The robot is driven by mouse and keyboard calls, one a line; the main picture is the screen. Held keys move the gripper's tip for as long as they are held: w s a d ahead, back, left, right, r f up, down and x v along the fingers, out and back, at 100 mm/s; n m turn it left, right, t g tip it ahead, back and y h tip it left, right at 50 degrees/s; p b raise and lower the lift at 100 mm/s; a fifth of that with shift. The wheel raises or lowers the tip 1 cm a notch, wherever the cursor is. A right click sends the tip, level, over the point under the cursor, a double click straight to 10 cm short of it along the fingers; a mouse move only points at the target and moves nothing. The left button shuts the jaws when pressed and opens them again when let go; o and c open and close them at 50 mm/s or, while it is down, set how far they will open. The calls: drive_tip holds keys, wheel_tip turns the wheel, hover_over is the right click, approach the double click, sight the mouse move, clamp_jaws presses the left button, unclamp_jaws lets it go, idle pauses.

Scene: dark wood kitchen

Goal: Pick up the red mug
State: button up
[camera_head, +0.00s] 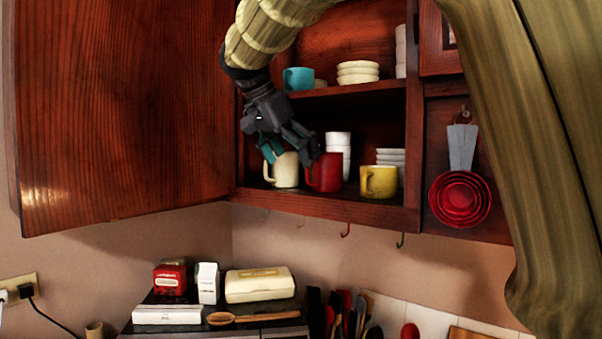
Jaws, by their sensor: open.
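The red mug (327,174) stands upright on the lower shelf of the open cabinet, between a cream mug (286,171) on its left and a yellow mug (379,182) on its right. My gripper (288,150) is open, reaching down from the upper left in front of the shelf. I cannot tell whether either finger touches a mug. The red mug's upper left edge is partly hidden by the finger.
White cups (339,147) and stacked bowls (390,156) stand behind the mugs. The open cabinet door (120,110) is at left. Red measuring cups (460,199) hang at right.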

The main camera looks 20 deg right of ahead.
sight(321, 161)
drive_tip(key=w+d, duration=0.1)
drive_tip(key=d, duration=0.1)
drive_tip(key=w+d+p, duration=0.1)
drive_tip(key=w+d, duration=0.1)
drive_tip(key=w+d+f+p, duration=0.1)
drive_tip(key=d, duration=0.1)
drive_tip(key=shift+w+d+f, duration=0.1)
drive_tip(key=shift+w+d, duration=0.05)
drive_tip(key=shift+w, duration=0.05)
drive_tip(key=shift+s+d+r+p, duration=0.2)
drive_tip(key=shift+d+p, duration=0.05)
drive_tip(key=shift+d, duration=0.35)
drive_tip(key=shift+s+d+r+p, duration=0.15)
drive_tip(key=shift+s+d+p, duration=0.1)
drive_tip(key=shift+d, duration=0.35)
drive_tip(key=shift+w+d+f, duration=0.15)
drive_tip(key=shift+w+d, duration=0.05)
drive_tip(key=shift+w+d+f, duration=0.2)
drive_tip(key=shift+w+f, duration=0.25)
drive_tip(key=shift+p+x, duration=1.1)
drive_tip(key=shift+x, duration=1.1)
drive_tip(key=shift+s+a+r, duration=0.15)
drive_tip(key=shift+s+a, duration=0.05)
drive_tip(key=shift+s, duration=0.05)
drive_tip(key=shift+c, duration=1.3)
drive_tip(key=c, duration=1)
